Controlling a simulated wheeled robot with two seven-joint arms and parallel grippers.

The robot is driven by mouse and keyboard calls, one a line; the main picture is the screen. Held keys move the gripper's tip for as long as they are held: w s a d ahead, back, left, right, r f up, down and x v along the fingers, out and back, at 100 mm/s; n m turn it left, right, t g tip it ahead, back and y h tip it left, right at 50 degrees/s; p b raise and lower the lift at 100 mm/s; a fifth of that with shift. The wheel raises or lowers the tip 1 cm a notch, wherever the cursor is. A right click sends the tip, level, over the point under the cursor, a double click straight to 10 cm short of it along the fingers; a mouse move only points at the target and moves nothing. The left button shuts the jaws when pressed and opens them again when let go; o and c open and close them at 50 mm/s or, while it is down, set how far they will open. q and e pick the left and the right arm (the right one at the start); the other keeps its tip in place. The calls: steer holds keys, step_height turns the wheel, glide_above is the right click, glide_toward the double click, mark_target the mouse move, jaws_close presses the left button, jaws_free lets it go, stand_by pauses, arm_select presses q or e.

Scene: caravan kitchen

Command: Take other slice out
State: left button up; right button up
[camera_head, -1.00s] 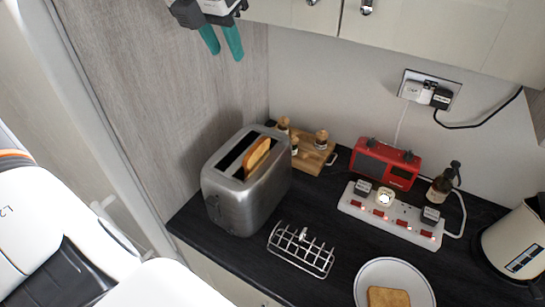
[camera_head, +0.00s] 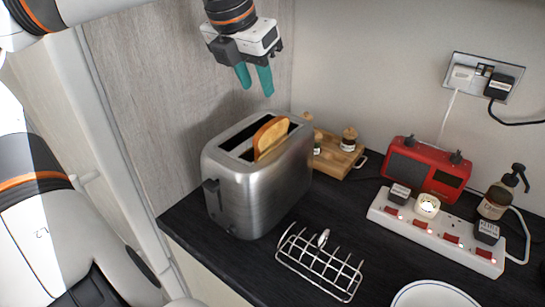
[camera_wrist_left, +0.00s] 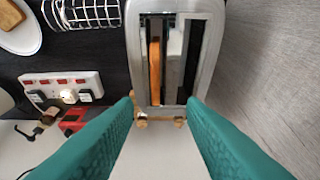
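A slice of toast (camera_head: 270,137) stands upright in one slot of the silver toaster (camera_head: 258,180), its top above the slot. The other slot shows no slice. In the left wrist view the slice (camera_wrist_left: 154,72) is a thin brown strip inside the toaster (camera_wrist_left: 134,30). My left gripper (camera_head: 255,90) is open and empty, its green fingers pointing down above the toaster, apart from the slice. The wrist view shows its fingers (camera_wrist_left: 160,130) spread wide. A white plate (camera_head: 432,295) is cut off at the bottom edge. My right gripper is not in view.
A wire toast rack (camera_head: 320,265) stands in front of the toaster. A wooden spice stand (camera_head: 335,158), a red radio (camera_head: 425,168), a white power strip (camera_head: 437,235) and a pump bottle (camera_head: 500,195) are to the right. A grey wall panel (camera_head: 150,110) rises behind the toaster's left side.

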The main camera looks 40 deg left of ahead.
mark_target(271, 122)
arm_select(q)
steer(key=p+x, duration=0.1)
steer(key=x, duration=0.5)
steer(key=shift+f, duration=0.15)
steer(key=shift+w+d+f, duration=0.1)
steer(key=shift+w+f, duration=0.1)
steer(key=shift+f, duration=0.35)
steer(key=x, duration=0.1)
steer(key=p+x, duration=0.1)
steer(key=x, duration=0.1)
steer(key=shift+d+f, duration=0.2)
steer(key=shift+f, duration=0.1)
steer(key=shift+w+f, duration=0.25)
steer(key=shift+f, duration=0.1)
steer(key=shift+s, duration=0.1)
jaws_close()
